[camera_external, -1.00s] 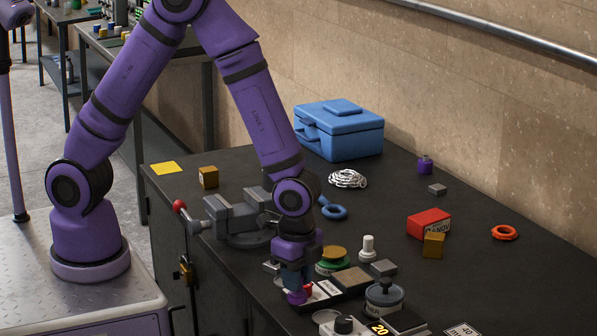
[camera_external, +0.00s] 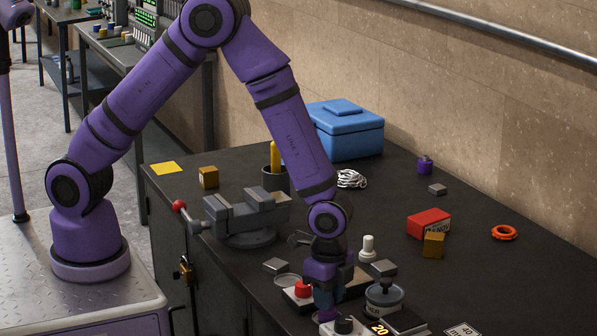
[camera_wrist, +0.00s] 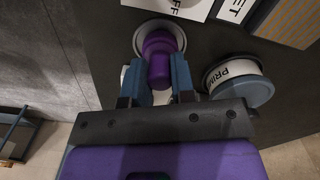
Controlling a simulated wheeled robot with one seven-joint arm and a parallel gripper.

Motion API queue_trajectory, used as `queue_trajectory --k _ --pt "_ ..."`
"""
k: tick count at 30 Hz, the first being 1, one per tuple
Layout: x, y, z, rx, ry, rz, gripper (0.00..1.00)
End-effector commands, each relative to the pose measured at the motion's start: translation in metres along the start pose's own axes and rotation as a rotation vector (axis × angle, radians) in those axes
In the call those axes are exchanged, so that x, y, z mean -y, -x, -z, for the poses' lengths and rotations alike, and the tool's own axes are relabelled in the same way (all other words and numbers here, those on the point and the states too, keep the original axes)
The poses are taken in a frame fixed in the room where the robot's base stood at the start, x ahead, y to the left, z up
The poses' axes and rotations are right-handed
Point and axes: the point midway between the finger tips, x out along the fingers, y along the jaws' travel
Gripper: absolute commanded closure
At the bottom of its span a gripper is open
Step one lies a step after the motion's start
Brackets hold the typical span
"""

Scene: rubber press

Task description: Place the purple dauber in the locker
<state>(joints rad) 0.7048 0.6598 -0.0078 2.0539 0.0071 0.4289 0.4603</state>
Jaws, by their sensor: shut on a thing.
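My gripper (camera_external: 324,302) points down at the near edge of the bench. In the wrist view, my gripper's blue fingers (camera_wrist: 160,85) are shut on the purple dauber (camera_wrist: 158,62). The dauber is over or in a pale-rimmed round dish (camera_wrist: 180,33); I cannot tell whether it touches. In the external view the dauber (camera_external: 325,315) is mostly hidden by the fingers. A dark cabinet (camera_external: 212,290) with a brass padlock (camera_external: 186,271) is under the bench; I cannot tell whether it is the locker.
A red button (camera_external: 302,288), a dark knob (camera_external: 344,325) and a tin marked PRIM (camera_wrist: 238,82) crowd the gripper. A grey vise (camera_external: 245,215) is behind it to the left. A blue toolbox (camera_external: 345,130) stands at the back. The bench's right side is fairly open.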

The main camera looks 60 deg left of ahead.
Motion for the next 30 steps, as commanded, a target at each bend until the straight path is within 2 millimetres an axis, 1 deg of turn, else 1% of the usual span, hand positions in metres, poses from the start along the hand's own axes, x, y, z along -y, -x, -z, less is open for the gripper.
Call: queue_trajectory --k 4,5,6,7,8,16,20,23,30 --pt "0.000 -0.003 0.000 0.001 -0.001 0.000 0.99" --pt "0.000 -0.003 0.000 0.000 -0.001 0.000 0.69" --pt "0.000 -0.003 0.000 0.000 -0.001 0.000 0.60" --pt "0.000 -0.003 0.000 0.000 -0.001 0.000 0.53" --pt "0.000 -0.003 0.000 0.000 -0.001 0.000 0.51" --pt "0.000 -0.002 0.000 0.000 -0.001 0.000 0.51" --pt "0.000 0.007 0.001 -0.002 0.000 0.001 0.51" --pt "0.000 0.022 0.001 -0.003 -0.001 0.001 0.51" --pt "0.001 0.070 0.001 -0.005 0.000 0.002 0.51"
